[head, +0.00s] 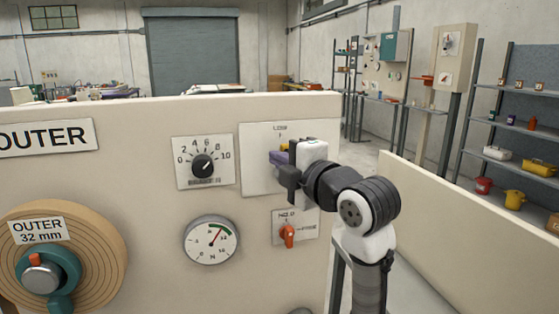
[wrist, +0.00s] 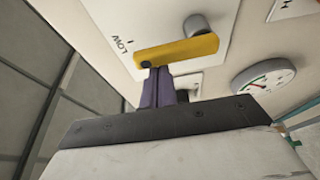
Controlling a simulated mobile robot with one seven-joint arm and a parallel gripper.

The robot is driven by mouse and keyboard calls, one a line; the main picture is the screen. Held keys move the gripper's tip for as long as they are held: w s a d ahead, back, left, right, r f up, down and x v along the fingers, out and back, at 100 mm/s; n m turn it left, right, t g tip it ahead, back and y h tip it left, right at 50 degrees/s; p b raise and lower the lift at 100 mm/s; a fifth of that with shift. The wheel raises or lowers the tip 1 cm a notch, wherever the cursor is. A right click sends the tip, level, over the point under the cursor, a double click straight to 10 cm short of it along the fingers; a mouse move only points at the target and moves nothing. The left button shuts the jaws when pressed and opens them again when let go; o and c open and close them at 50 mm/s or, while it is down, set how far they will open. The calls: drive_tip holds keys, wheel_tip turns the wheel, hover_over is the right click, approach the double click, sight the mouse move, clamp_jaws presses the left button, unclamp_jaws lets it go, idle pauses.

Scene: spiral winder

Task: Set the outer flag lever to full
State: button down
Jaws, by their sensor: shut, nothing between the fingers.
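A yellow lever (wrist: 178,51) with a grey cylindrical knob (wrist: 197,26) is mounted on a white plate (wrist: 155,22). Its narrow end lies near the mark lettered LOW. No "full" mark can be read. In the head view the plate (head: 257,178) is at the panel's upper right, and my gripper hides most of the lever. My gripper (wrist: 155,70) has its purple fingers shut with nothing between them. The fingertips are at the lower edge of the lever's narrow end; I cannot tell whether they touch. My gripper also shows in the head view (head: 279,158).
A numbered black dial (head: 202,166), a round gauge (head: 211,240) and a small red-orange knob (head: 288,234) are on the panel beside the plate. A large spool (head: 103,250) labelled OUTER is at left. A low cream wall (head: 470,215) stands at right.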

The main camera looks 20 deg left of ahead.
drive_tip(key=shift+w+d+m+b, duration=0.15)
drive_tip(key=shift+d+m+b, duration=0.2)
drive_tip(key=shift+m, duration=0.25)
drive_tip(key=w+d+f+m+t+b, duration=0.1)
drive_tip(key=d+m+t+b, duration=0.1)
drive_tip(key=m, duration=0.7)
drive_tip(key=w+d+f+m+t+h+b, duration=0.1)
drive_tip(key=w+d+f+m+t+b, duration=0.1)
drive_tip(key=m, duration=0.8)
drive_tip(key=d+t+b, duration=0.1)
drive_tip(key=t+b, duration=0.1)
drive_tip(key=shift+w+f+t+h, duration=0.25)
drive_tip(key=shift+f+t+h, duration=0.05)
drive_tip(key=shift+t, duration=0.1)
wheel_tip(320, 180, up, 4)
drive_tip(key=p, duration=0.4)
drive_tip(key=b+v, duration=0.4)
drive_tip(key=v, duration=0.6)
drive_tip(key=shift+a+f, duration=0.1)
drive_tip(key=shift+a, duration=0.05)
